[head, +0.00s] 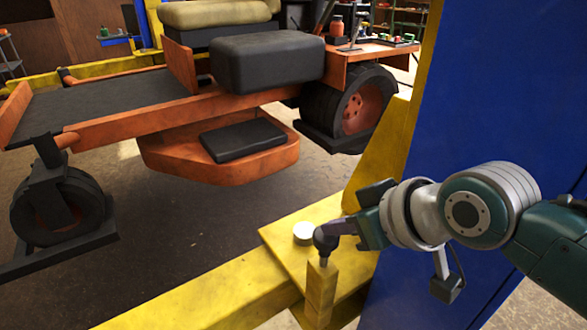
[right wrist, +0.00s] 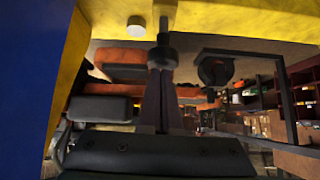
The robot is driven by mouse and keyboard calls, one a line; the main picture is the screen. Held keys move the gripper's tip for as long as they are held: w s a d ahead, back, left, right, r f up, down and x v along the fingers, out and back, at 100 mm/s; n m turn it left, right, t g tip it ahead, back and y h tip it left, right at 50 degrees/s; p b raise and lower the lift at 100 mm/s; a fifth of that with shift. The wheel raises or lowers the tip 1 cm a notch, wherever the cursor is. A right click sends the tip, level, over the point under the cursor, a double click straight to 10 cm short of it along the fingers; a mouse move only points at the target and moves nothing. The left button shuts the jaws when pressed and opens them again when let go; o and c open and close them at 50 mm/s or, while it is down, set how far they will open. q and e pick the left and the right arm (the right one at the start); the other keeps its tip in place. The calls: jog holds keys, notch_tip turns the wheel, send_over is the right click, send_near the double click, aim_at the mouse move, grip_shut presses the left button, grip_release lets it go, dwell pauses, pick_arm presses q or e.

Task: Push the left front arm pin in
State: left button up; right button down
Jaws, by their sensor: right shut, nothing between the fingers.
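The arm pin with a round black knob (head: 325,238) stands upright at the top of a yellow post on the lift arm (head: 321,290). A short grey shank shows below the knob. My right gripper (head: 340,227) is shut and empty, with its dark fingertips at the knob's right side. In the right wrist view, the closed fingers (right wrist: 160,73) reach up to the black knob (right wrist: 163,53), which partly overlaps their tips. I cannot tell whether they touch. My left gripper is not in view.
A white round cap (head: 304,233) sits on the yellow plate just left of the pin. A blue lift column (head: 480,110) rises close behind my right arm. The orange mower (head: 220,155) is on the lift, with open floor below it.

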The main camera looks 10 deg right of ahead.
aim_at(337, 241)
notch_tip(337, 241, down, 4)
jog(key=b, duration=0.2)
jog(key=shift+b, duration=0.4)
jog(key=shift+r, duration=0.1)
jog(key=shift+r+p, duration=0.35)
jog(key=shift+p, duration=0.15)
notch_tip(337, 241, up, 5)
jog(key=p, duration=0.4)
jog(key=shift+w+f+p, duration=0.15)
jog(key=shift+f+p, duration=0.05)
jog(key=shift+p, duration=0.1)
jog(key=p+v, duration=0.1)
jog(key=v, duration=0.8)
jog(key=shift+s, duration=0.3)
jog(key=shift+s+d, duration=0.1)
jog(key=shift+d, duration=0.05)
